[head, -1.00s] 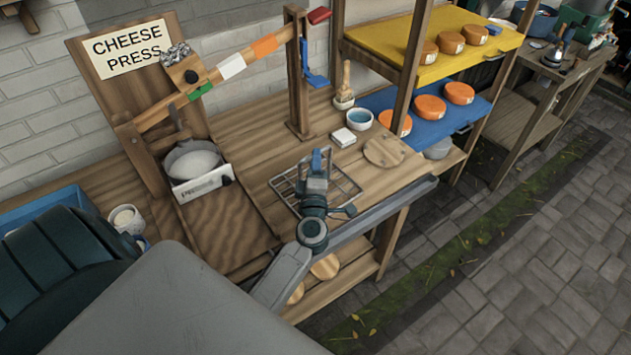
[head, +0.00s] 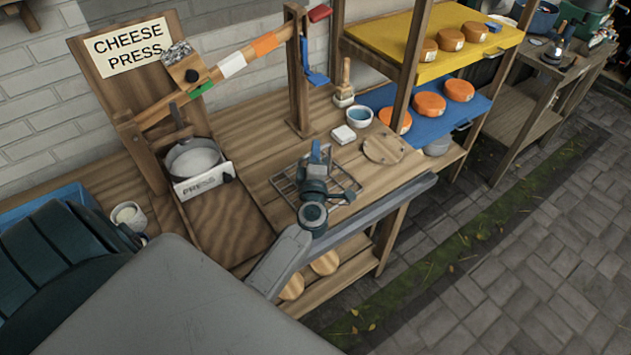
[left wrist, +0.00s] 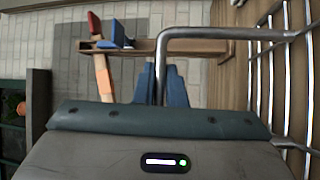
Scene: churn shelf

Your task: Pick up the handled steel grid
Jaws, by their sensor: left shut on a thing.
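The handled steel grid (head: 284,188) is a wire rack at the front of the wooden bench (head: 238,140). My left gripper (head: 316,152) is over it and hides its middle in the head view. In the left wrist view the blue fingers of my left gripper (left wrist: 161,82) are shut on the bent steel handle (left wrist: 215,33). The grid's bars (left wrist: 287,85) run along the right side of that view. I cannot tell whether the grid touches the bench. My right gripper is not in view.
A round wooden board (head: 383,148), a white block (head: 343,134) and a blue-filled bowl (head: 359,117) are behind the grid to the right. The press pot (head: 193,160) is to the left. A wooden post (head: 298,75) stands behind.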

